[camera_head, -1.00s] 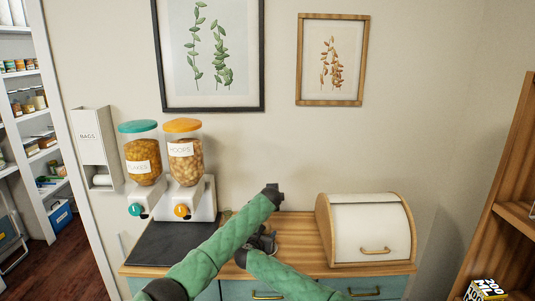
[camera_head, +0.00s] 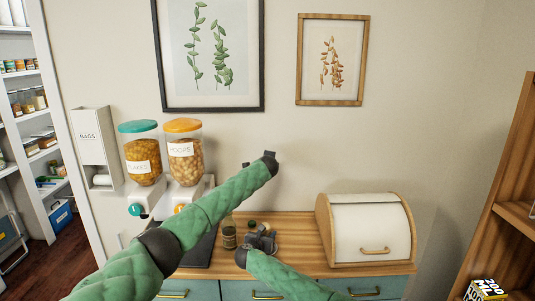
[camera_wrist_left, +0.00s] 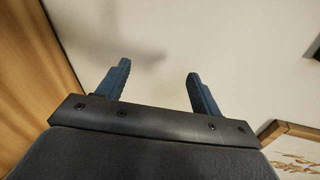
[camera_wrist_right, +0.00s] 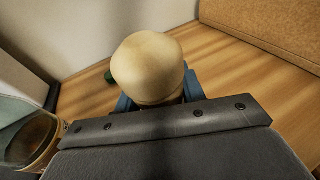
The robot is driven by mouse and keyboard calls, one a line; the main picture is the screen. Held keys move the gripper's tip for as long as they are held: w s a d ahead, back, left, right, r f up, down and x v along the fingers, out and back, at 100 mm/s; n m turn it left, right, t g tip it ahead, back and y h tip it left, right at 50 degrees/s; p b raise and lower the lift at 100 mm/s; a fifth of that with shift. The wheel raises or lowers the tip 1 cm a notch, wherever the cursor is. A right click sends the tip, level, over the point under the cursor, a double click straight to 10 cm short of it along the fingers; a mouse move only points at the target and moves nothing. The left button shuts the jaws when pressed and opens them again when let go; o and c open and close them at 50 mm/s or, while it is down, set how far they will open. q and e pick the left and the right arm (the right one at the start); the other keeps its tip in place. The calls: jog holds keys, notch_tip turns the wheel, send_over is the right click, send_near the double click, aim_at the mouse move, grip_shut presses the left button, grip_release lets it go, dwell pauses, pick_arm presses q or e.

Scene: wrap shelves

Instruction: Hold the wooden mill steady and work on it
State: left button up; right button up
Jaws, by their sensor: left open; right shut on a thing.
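The wooden mill (camera_wrist_right: 148,70), with a pale rounded top, sits between the fingers of my right gripper (camera_wrist_right: 160,98) in the right wrist view. My right gripper is shut on it. In the head view this gripper (camera_head: 266,240) is low over the wooden counter, and I cannot make out the mill there. My left gripper (camera_head: 270,158) is raised in front of the wall, above and apart from the right one. In the left wrist view its fingers (camera_wrist_left: 158,85) are spread with nothing between them. The mill's lower part is hidden.
A glass jar (camera_head: 229,235) stands left of my right gripper on the counter (camera_head: 295,235), with a small green-topped item (camera_head: 252,224) behind. Two dispensers (camera_head: 185,160) stand at the left. A bread box (camera_head: 368,232) stands at the right.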

pick_arm(q)
jog(key=shift+t, duration=0.3)
jog(key=shift+w+r, duration=0.2)
jog(key=shift+r, duration=0.95)
jog(key=shift+w+r, duration=0.2)
jog(key=shift+r, duration=0.95)
jog(key=shift+r, duration=0.1)
